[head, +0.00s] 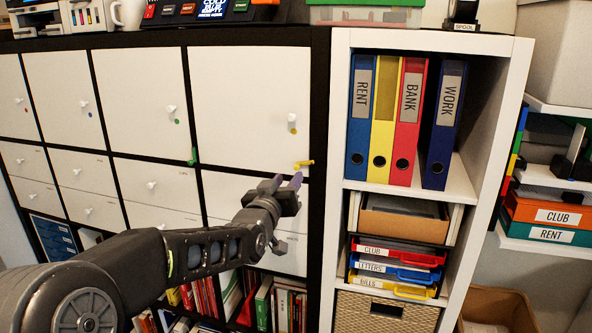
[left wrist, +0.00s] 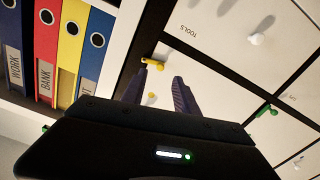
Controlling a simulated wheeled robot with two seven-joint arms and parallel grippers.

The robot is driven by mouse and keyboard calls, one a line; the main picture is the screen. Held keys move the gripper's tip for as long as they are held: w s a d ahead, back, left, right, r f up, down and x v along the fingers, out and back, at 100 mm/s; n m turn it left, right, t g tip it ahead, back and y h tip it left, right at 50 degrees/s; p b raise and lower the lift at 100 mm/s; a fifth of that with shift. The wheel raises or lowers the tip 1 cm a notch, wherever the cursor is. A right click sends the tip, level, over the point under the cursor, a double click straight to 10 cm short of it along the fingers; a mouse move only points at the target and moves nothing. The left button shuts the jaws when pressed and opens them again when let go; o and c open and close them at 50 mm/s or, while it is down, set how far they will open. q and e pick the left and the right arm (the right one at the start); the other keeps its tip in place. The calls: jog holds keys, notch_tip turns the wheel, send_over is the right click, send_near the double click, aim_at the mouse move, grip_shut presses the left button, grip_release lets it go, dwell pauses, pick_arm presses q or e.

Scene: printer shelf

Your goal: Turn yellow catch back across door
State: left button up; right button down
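The yellow catch (head: 303,164) is a small lever at the lower right corner of the large white door (head: 245,90), lying nearly level in the head view. In the left wrist view the yellow catch (left wrist: 152,63) shows just beyond the tip of one finger. My left gripper (head: 287,182) is in front of the cabinet, a little below and left of the catch. It also shows in the left wrist view (left wrist: 160,74), with its two fingers apart and nothing between them. Whether a finger touches the catch I cannot tell. My right gripper is out of view.
A green catch (head: 193,157) sits at the corner of the neighbouring door. The door has a white knob (head: 292,119) with a yellow dot. A white shelf (head: 338,120) with binders stands right of the black frame. Low shelves hold books (head: 285,302).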

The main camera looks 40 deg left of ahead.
aim_at(296, 169)
pick_arm(q)
jog(key=p+x, duration=0.1)
jog(key=x, duration=0.5)
jog(key=shift+w+a+p, duration=0.15)
jog(key=shift+w+p, duration=0.1)
jog(key=shift+p, duration=0.1)
grip_shut()
jog(key=shift+f, duration=0.1)
